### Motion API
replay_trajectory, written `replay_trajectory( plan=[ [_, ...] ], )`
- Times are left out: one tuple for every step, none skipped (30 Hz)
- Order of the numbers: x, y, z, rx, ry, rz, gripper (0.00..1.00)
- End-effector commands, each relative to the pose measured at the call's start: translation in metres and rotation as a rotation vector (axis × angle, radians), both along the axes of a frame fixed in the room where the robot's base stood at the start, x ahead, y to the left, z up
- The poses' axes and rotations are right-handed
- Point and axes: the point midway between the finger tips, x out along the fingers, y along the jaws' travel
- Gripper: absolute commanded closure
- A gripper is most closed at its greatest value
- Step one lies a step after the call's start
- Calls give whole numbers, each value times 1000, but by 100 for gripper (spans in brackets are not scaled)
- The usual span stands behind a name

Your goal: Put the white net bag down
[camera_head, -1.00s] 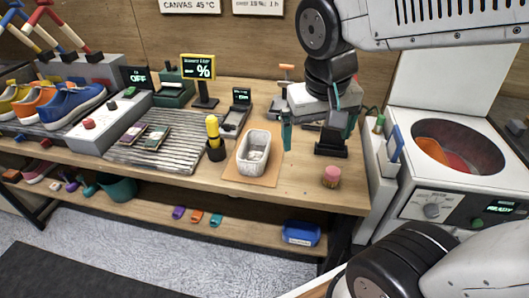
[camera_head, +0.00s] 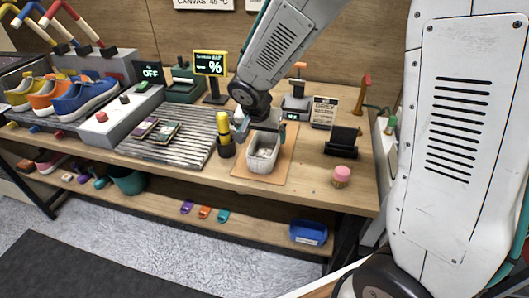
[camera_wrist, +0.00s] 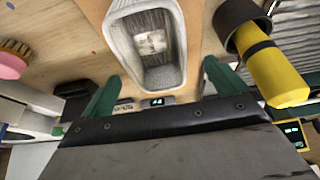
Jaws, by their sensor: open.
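My gripper (camera_head: 262,126) is open, its green fingers spread above the far end of a whitish tub (camera_head: 252,163). Whether the fingers touch the tub cannot be told. A pale, whitish-grey patch (camera_wrist: 152,42) lies on the tub's floor. I cannot tell whether it is the white net bag. No other white net bag can be made out.
The tub stands on a light board (camera_head: 240,170) on the wooden bench. A yellow-topped tool in a black holder (camera_head: 226,150) stands close to its left. A pink-topped brush (camera_head: 342,176) is at the right. A ribbed rack (camera_head: 190,150) lies farther left.

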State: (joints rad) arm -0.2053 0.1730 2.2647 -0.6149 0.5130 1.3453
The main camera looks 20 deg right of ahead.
Motion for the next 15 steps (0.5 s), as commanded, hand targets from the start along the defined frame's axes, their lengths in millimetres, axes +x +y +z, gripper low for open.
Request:
replay_trajectory(
  plan=[
    [0, -2, -8, -1, 4, 0, 2],
    [0, -4, -13, -1, 4, 0, 2],
    [0, -6, -20, -2, 5, -1, 2],
    [0, -7, -24, 0, 5, 0, 2],
    [1, -8, -29, -1, 6, -1, 2],
    [4, -10, -33, -1, 5, -2, 2],
    [5, -10, -36, -1, 3, -1, 2],
    [6, -11, -38, -1, 3, 0, 2],
    [7, -11, -40, -1, 3, 0, 2],
    [7, -11, -41, 0, 1, 0, 2],
    [7, -11, -42, 0, 1, 0, 2],
    [8, -11, -42, 0, 1, 0, 2],
    [8, -11, -42, 1, 1, 0, 2],
    [8, -11, -42, 1, 1, 0, 2],
    [8, -11, -42, 1, 1, 0, 2]
  ],
)
